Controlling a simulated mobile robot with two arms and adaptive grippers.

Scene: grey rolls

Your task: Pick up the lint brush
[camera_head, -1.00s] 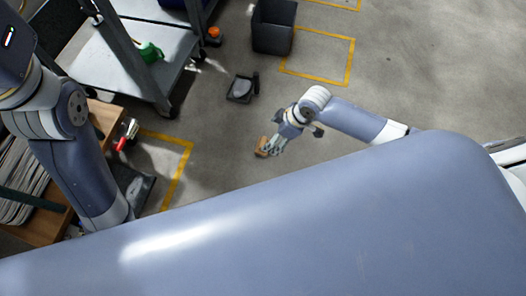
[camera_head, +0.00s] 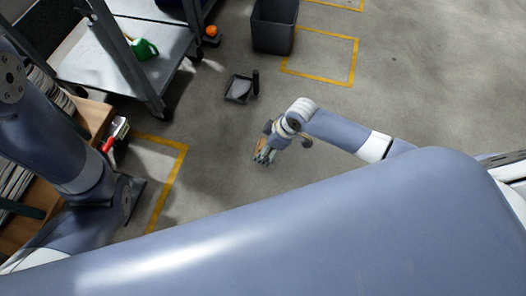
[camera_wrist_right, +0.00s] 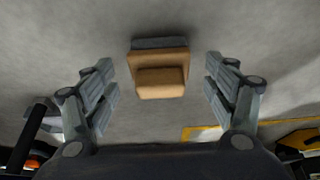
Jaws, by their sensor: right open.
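The lint brush (camera_wrist_right: 162,82) lies on the concrete floor, a wooden block with a raised wooden grip and a dark grey edge. In the right wrist view it sits at upper centre, between and a little beyond the fingers. My right gripper (camera_wrist_right: 162,88) is open, with a finger on each side and clear gaps to the brush. In the head view my right gripper (camera_head: 266,155) reaches down over the brush (camera_head: 258,148), hiding most of it. My left gripper is not in view; only my left arm shows at the left.
A dustpan-like black tray (camera_head: 239,89) lies on the floor nearby. A dark bin (camera_head: 273,27) stands at the back beside yellow floor markings. A metal cart (camera_head: 140,62) with a green watering can (camera_head: 144,49) is at upper left. The floor on the right is clear.

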